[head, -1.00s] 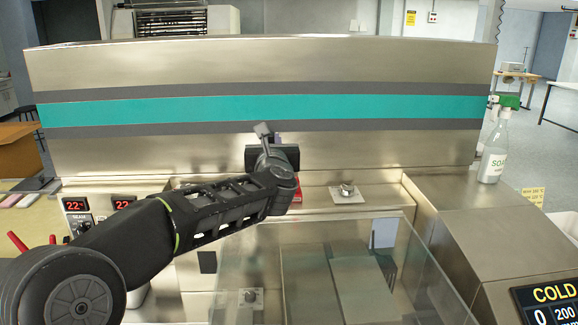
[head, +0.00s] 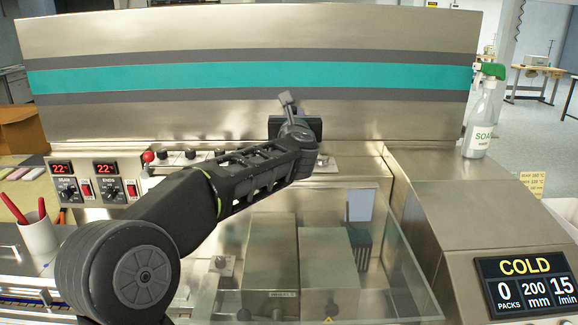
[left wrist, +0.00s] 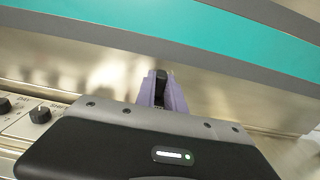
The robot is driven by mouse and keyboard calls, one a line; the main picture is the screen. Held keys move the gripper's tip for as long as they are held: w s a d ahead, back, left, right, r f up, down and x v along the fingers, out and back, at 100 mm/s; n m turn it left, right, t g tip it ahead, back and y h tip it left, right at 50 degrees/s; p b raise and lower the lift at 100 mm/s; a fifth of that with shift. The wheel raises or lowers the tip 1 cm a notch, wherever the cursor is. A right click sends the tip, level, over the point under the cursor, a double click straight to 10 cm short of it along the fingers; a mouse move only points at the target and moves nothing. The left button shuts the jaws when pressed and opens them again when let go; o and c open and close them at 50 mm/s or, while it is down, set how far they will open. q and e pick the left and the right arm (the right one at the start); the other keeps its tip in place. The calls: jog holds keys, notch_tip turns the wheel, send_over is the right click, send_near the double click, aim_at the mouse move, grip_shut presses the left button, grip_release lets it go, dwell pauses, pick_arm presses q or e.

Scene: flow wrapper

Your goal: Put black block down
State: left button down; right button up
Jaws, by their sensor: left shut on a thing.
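My left gripper (left wrist: 162,92) shows in the left wrist view with its two purple fingers closed around a small black block (left wrist: 161,76). The block's dark top stands up between the fingertips, in front of the steel panel. In the head view my left arm reaches to the gripper body (head: 295,128), which is in front of the tall steel panel, above the machine's deck. I cannot tell whether the block touches a surface. My right gripper is in neither view.
The steel panel (head: 240,47) with a teal stripe rises behind the deck. A clear cover (head: 385,275) lies in front. A control box (head: 85,183) with red displays and knobs is left. A soap bottle (head: 480,125) stands right, above a display (head: 530,290). A cup (head: 37,235) holds red pens.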

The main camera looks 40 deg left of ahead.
pick_arm(q)
notch_tip(320, 180, down, 6)
jog(key=shift+r+b, duration=0.25)
jog(key=shift+b, duration=0.2)
jog(key=shift+f, duration=0.35)
jog(key=shift+w+f, duration=0.1)
jog(key=shift+f, duration=1.8)
jog(key=shift+f+b, duration=0.2)
jog(key=shift+b, duration=0.2)
jog(key=c, duration=1.4)
grip_release()
jog(key=shift+r, duration=0.1)
jog(key=shift+c, duration=0.2)
jog(key=shift+r, duration=0.1)
